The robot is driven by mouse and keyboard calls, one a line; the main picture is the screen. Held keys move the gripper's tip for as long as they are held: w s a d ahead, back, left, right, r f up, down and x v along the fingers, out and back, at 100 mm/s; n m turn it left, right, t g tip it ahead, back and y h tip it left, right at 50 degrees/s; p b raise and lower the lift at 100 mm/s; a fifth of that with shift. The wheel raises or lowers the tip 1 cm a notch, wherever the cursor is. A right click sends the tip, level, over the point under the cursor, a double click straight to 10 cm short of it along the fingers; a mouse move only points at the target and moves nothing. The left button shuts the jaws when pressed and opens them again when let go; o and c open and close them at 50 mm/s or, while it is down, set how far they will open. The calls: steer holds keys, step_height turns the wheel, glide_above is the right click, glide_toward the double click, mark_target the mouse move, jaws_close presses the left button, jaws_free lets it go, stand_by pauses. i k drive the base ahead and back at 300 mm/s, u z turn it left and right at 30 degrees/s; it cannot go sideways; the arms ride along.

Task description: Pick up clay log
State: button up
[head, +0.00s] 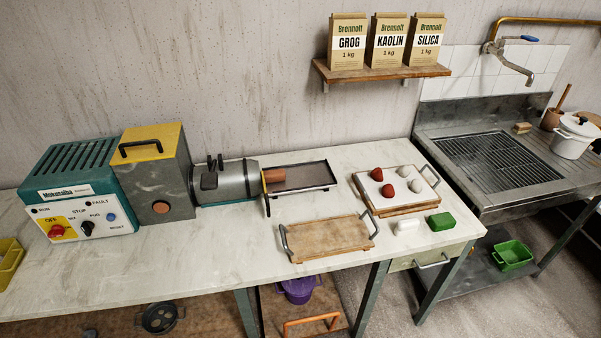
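A short reddish-brown clay log (274,175) sticks out of the barrel end of the grey and teal extruder machine (225,182). It lies at the left end of a dark metal tray (304,178) with raised rims. A thin yellow and dark upright piece (265,190) stands at the barrel mouth, in front of the log's left end. How far the log reaches into the barrel is hidden. My gripper is not in the head view.
A bare wooden board with handles (328,235) lies in front of the tray. A white-topped board (394,187) to the right holds red and pale lumps. White (407,227) and green (441,222) blocks lie near the right edge. A sink (500,160) stands further right.

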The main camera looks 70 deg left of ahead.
mark_target(276, 175)
steer(key=u, duration=0.05)
steer(key=i, duration=1.45)
steer(key=u, duration=3.4)
